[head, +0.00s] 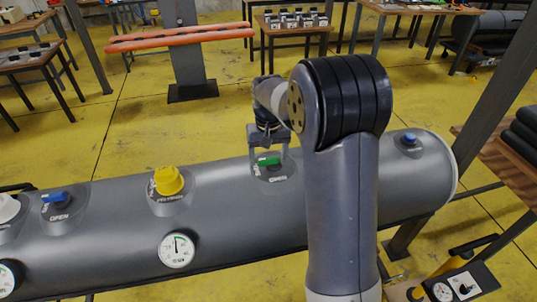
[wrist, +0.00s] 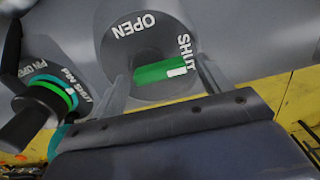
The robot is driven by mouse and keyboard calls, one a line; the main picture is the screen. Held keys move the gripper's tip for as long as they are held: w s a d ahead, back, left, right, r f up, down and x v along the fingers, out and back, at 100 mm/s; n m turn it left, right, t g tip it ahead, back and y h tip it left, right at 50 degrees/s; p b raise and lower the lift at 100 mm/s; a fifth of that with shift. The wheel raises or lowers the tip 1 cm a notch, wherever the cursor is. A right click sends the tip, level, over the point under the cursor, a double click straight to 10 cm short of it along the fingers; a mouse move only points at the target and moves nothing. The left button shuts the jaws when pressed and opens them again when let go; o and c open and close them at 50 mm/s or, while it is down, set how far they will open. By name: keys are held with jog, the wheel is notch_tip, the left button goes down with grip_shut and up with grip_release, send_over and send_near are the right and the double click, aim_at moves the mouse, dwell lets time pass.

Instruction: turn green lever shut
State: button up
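The green lever (head: 268,160) sits on a round grey plate on top of the grey inflatable tube. In the wrist view the green lever (wrist: 155,73) lies sideways, its white-marked end at the right beside the lower end of the word SHUT. The word OPEN is at the plate's upper left. My gripper (head: 268,146) is over the lever, pointing down. In the wrist view my gripper (wrist: 162,75) is open, with one finger at each side of the lever and visible gaps. Whether a finger touches the lever lower down is hidden.
The grey tube (head: 230,210) also carries a yellow cap (head: 168,180), a blue lever (head: 54,197), another blue valve (head: 409,138) and a white gauge (head: 177,249). The wrist view shows a black part with a teal and green ring (wrist: 50,95) left of my gripper.

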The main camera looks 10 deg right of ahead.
aim_at(269, 158)
jog(key=shift+o, duration=0.4)
notch_tip(269, 158, up, 11)
jog(key=shift+b, duration=0.4)
jog(key=shift+f, duration=0.15)
notch_tip(269, 158, down, 11)
jog(key=shift+r+p, duration=0.1)
jog(key=shift+p, duration=0.3)
jog(key=shift+r, duration=0.1)
dwell(0.4)
